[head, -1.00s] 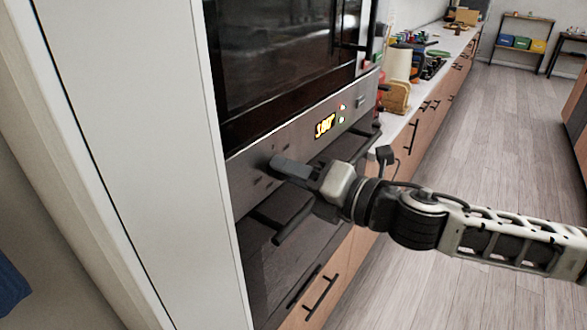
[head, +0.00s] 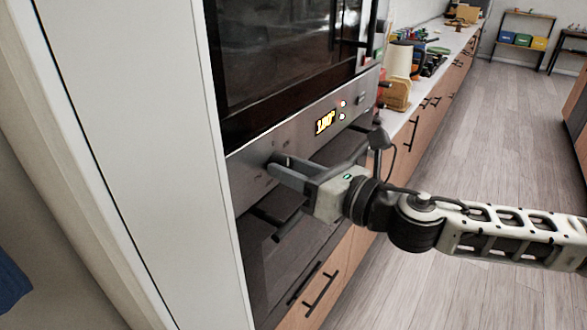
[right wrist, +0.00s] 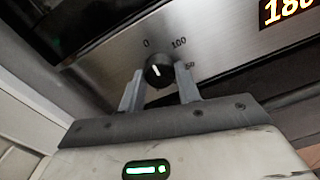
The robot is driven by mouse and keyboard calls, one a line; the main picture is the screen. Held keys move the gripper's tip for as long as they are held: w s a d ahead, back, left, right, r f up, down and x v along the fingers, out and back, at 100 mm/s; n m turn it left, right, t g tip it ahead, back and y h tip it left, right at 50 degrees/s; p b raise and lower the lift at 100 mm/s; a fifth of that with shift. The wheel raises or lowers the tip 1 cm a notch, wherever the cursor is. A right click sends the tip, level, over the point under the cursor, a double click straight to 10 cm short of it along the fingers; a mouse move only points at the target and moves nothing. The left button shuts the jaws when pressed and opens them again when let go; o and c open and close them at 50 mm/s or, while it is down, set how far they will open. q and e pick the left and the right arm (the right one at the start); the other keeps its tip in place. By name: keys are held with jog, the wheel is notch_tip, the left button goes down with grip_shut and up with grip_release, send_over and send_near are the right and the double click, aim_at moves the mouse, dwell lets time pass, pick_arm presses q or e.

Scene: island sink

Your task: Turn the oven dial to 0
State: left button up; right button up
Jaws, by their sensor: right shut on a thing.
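The oven dial (right wrist: 158,72) is a small round black knob with a white mark, on the steel panel. It shows in the right wrist view, with printed labels 0 at its upper left and 100 at its upper right. The white mark points roughly upward, between these labels. My right gripper (head: 273,167) has its two fingers on either side of the dial and is shut on it; in the head view the fingers mostly hide the dial. The lit display (head: 325,121) reads about 180; part of it also shows in the right wrist view (right wrist: 289,9). My left gripper is not in view.
A dark glass oven door (head: 280,60) is above the panel. A tall white cabinet side (head: 135,120) stands close on the left. Wooden drawers and a cluttered worktop (head: 435,55) run back on the right. The wooden floor (head: 500,130) beside them is clear.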

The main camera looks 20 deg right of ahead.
dwell(0.5)
jog(key=o, duration=1)
jog(key=shift+d, duration=0.1)
